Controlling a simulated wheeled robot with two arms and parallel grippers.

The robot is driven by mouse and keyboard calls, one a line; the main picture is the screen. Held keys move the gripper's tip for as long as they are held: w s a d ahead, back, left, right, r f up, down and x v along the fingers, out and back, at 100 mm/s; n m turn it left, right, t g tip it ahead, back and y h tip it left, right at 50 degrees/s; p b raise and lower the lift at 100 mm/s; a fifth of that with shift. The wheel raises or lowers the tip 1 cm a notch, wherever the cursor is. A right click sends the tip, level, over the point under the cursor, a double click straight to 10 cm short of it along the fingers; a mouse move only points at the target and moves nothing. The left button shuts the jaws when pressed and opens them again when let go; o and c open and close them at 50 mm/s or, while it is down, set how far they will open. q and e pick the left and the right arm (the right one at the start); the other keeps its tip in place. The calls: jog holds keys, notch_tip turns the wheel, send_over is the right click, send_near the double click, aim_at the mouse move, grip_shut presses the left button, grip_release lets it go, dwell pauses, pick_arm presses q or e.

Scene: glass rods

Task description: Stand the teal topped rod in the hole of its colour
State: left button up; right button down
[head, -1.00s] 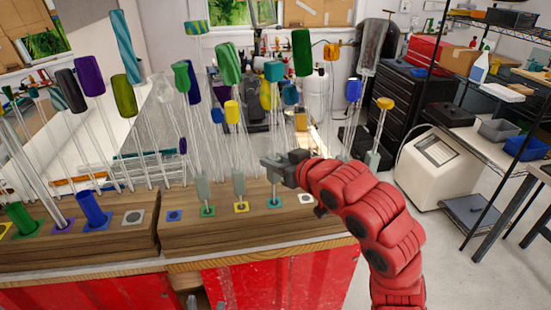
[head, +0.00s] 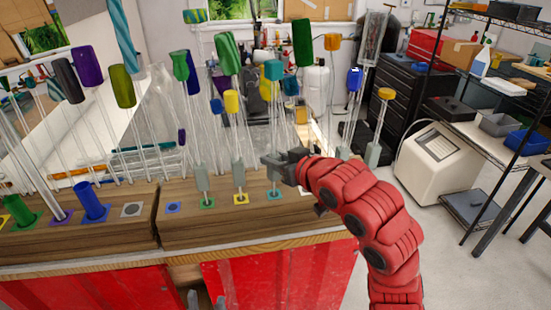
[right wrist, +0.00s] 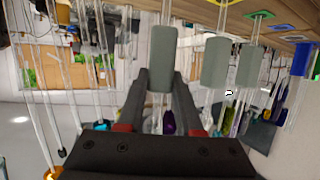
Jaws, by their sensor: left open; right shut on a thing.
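The teal topped rod has a teal cap (head: 273,70) on a thin clear shaft and stands about upright in the head view. My right gripper (head: 272,160) is shut on its grey sleeve (right wrist: 163,55), low on the shaft. The teal-edged hole (head: 273,195) lies just below the gripper in the wooden block. I cannot tell whether the rod's foot is in it or just above it; the foot is out of the right wrist view. My left gripper (head: 206,301) is open and empty at the bottom edge of the head view.
Rods with grey sleeves stand close to the left in the green-edged hole (head: 207,203) and yellow-edged hole (head: 240,199). A blue-edged hole (head: 173,208) is empty. More tall capped rods crowd the left wooden block (head: 100,236).

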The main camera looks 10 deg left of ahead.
jog(key=shift+f, duration=0.15)
jog(key=shift+c, duration=2.4)
grip_release()
jog(key=shift+d, duration=0.1)
